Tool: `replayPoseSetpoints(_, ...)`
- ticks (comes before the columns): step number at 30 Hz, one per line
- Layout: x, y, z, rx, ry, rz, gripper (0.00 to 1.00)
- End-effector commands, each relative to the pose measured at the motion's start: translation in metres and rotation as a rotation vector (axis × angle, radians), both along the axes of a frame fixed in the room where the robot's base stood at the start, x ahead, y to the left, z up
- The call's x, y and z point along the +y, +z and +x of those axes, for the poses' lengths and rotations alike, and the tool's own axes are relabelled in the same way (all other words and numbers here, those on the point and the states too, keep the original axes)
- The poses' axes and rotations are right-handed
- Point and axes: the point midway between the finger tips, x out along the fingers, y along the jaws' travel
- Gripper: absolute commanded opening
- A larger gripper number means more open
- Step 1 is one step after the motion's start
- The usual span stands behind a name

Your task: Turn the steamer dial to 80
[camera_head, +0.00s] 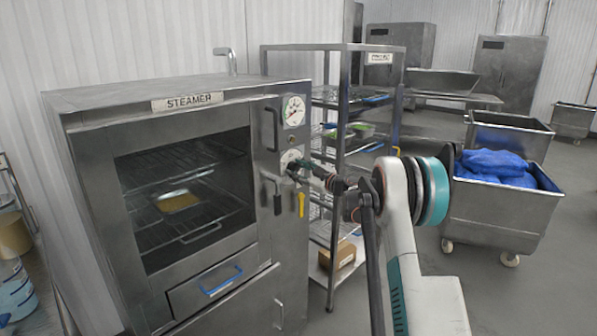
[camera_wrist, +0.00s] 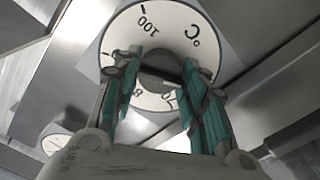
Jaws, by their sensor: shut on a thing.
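The steamer (camera_head: 190,200) is a grey metal cabinet with a labelled top edge and a glass door, at the left in the head view. Its white dial (camera_head: 290,160) is on the right front panel, partly hidden by my gripper. In the head view my gripper (camera_head: 301,168) reaches the dial from the right.
A round gauge (camera_head: 293,111) sits above the dial, and a yellow handle (camera_head: 300,204) hangs below it. The steamer's shut door shows a tray with yellowish food (camera_head: 178,201) inside. A wire rack (camera_head: 350,110) stands close behind my arm. A metal cart with blue bags (camera_head: 500,215) is at the right.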

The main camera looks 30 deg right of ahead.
Motion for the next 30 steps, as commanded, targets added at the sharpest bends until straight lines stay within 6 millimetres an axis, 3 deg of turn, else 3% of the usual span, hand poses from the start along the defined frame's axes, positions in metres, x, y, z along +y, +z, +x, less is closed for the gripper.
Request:
replayPoseSetpoints(8,0.0,0.0002,0.0,0.054,0.001,0.148,0.15)
replayPoseSetpoints(30,-0.0002,-0.0004,-0.0002,0.292,-0.001,0.802,0.15)
